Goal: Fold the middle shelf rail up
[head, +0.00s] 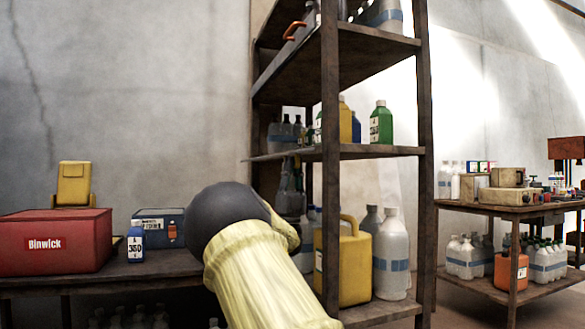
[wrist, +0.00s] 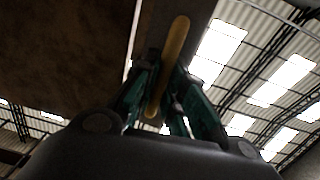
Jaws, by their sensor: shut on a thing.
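The middle shelf rail shows in the wrist view as a slim yellow-orange bar (wrist: 177,42), seen from below beside the brown underside of a shelf (wrist: 70,45). My gripper (wrist: 161,82) has its green fingers closed around this bar, one on each side. In the head view, the middle shelf (head: 375,151) is a brown board in a dark metal rack. My gripper (head: 290,172) points up just below that shelf's left end. The rail itself cannot be made out in the head view, and my arm covers part of the lower rack.
A yellow canister (head: 343,265) and clear bottles (head: 391,260) stand on the lower shelf, right of my arm. Green bottle (head: 381,123) stands on the middle shelf. A red box (head: 55,240) sits on a bench at left. A rack post (head: 331,90) stands close by.

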